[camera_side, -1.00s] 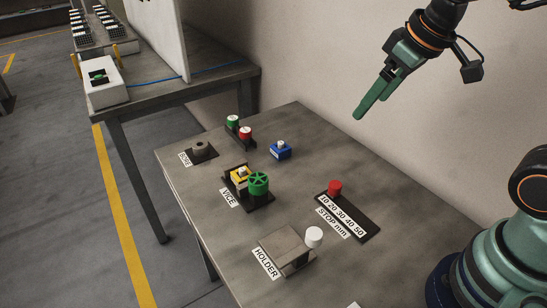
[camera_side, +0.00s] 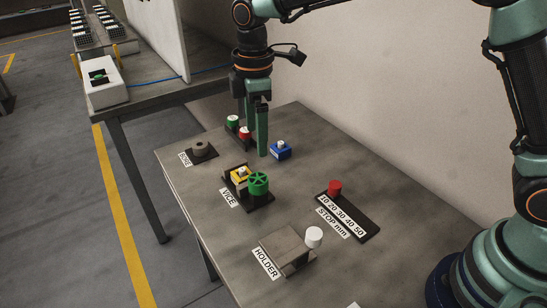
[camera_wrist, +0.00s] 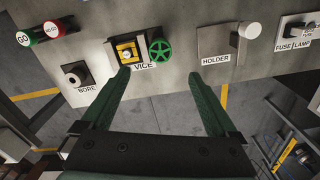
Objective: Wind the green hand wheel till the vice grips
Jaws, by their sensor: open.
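The green hand wheel (camera_side: 258,183) is on the front right of the vice (camera_side: 262,202), on the grey table. A yellow block (camera_side: 240,174) sits in the vice beside the wheel; whether the jaws touch it I cannot tell. In the wrist view the wheel (camera_wrist: 160,50) shows its spokes, right of the yellow block (camera_wrist: 127,49). My gripper (camera_side: 255,150) points down above the table, behind the vice and apart from the wheel. In the wrist view its two fingers (camera_wrist: 158,78) are spread with nothing between them.
A bore fixture (camera_side: 201,150) is at the left. A red stop knob (camera_side: 334,187) and a holder (camera_side: 286,246) with a white knob (camera_side: 314,237) are nearer.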

